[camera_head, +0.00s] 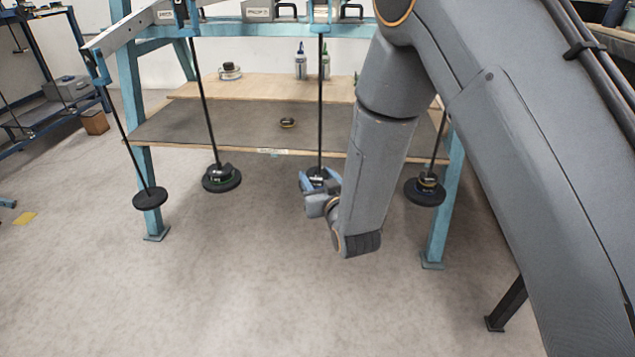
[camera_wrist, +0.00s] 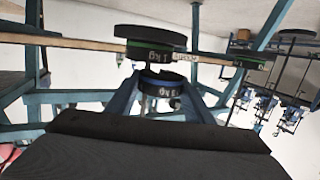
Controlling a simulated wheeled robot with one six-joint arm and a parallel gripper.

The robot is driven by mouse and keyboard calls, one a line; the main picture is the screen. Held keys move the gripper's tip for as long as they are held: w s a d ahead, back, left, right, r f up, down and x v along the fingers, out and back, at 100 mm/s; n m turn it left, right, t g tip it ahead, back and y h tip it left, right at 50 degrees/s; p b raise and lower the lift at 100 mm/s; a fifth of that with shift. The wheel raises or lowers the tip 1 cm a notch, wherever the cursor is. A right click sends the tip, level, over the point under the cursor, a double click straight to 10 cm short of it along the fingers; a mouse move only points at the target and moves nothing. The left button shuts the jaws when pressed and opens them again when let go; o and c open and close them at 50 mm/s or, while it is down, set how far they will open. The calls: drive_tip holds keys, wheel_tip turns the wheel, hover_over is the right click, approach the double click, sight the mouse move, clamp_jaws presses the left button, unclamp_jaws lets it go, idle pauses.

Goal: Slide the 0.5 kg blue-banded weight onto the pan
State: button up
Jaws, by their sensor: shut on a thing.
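The blue-banded weight (camera_wrist: 158,90) is a dark disc held between my gripper's blue fingers (camera_wrist: 157,95) in the wrist view, which appears upside down. The pan (camera_wrist: 150,34) is a black disc at the top of that view. A green-banded 1 kg weight (camera_wrist: 150,52) lies against it, between the pan and the blue-banded weight. I cannot tell whether the two weights touch. In the head view my gripper (camera_head: 318,183) is at the lower end of the third hanging rod (camera_head: 320,110), hiding most of that pan and the held weight.
Other pans hang at the far left (camera_head: 150,198), left (camera_head: 221,180) and right (camera_head: 425,192). Behind is a bench shelf (camera_head: 220,125) with a small dark weight (camera_head: 288,122) on it. Teal posts (camera_head: 441,215) stand at the sides. The floor in front is clear.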

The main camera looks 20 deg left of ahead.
sight(320, 168)
drive_tip(key=shift+w+a+r, duration=0.1)
drive_tip(key=shift+w, duration=0.4)
drive_tip(key=shift+w+a+b, duration=0.2)
drive_tip(key=shift+w+a, duration=0.05)
drive_tip(key=shift+w, duration=0.9)
drive_tip(key=shift+w+a+b, duration=0.2)
drive_tip(key=shift+w+a, duration=0.05)
drive_tip(key=shift+w, duration=0.85)
idle(0.8)
drive_tip(key=shift+f, duration=0.4)
idle(0.4)
drive_tip(key=o, duration=1.4)
drive_tip(key=shift+f, duration=0.1)
drive_tip(key=shift+s, duration=0.1)
drive_tip(key=shift+p+v, duration=1.7)
drive_tip(key=shift+v, duration=1.75)
